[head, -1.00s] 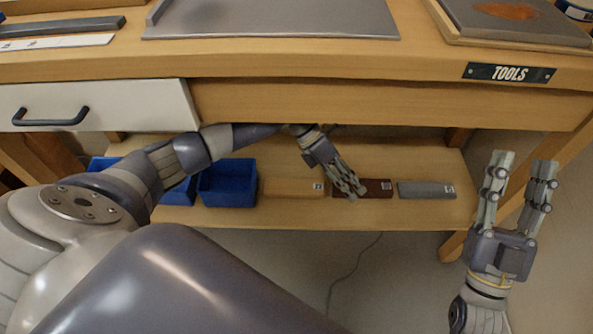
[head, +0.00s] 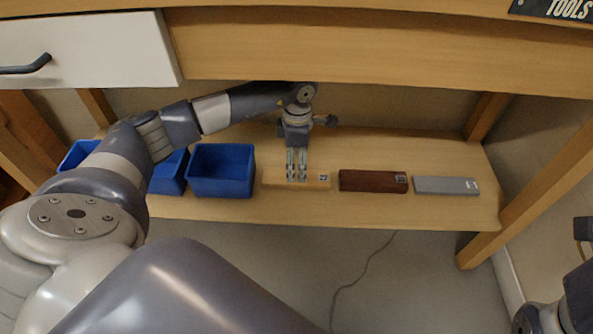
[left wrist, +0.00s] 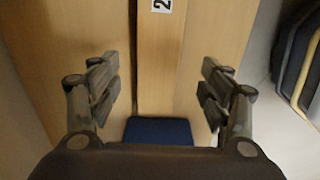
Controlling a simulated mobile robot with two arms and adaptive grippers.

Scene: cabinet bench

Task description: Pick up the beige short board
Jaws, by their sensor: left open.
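The beige short board (head: 318,181) lies on the low shelf under the bench, with a small label at its right end. My left gripper (head: 297,178) points down over the board's middle and hides part of it. In the left wrist view the board (left wrist: 157,75) runs between the open, well-spread fingers of this gripper (left wrist: 158,70), its label at the top edge. The fingers are on either side of it; contact is not visible. My right gripper (head: 582,245) is only partly in view at the right edge.
A dark red-brown board (head: 372,181) and a grey board (head: 446,186) lie to the right on the shelf (head: 300,212). A blue bin (head: 222,170) stands close on the left, with more bins beyond. The bench front (head: 380,55) overhangs the shelf.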

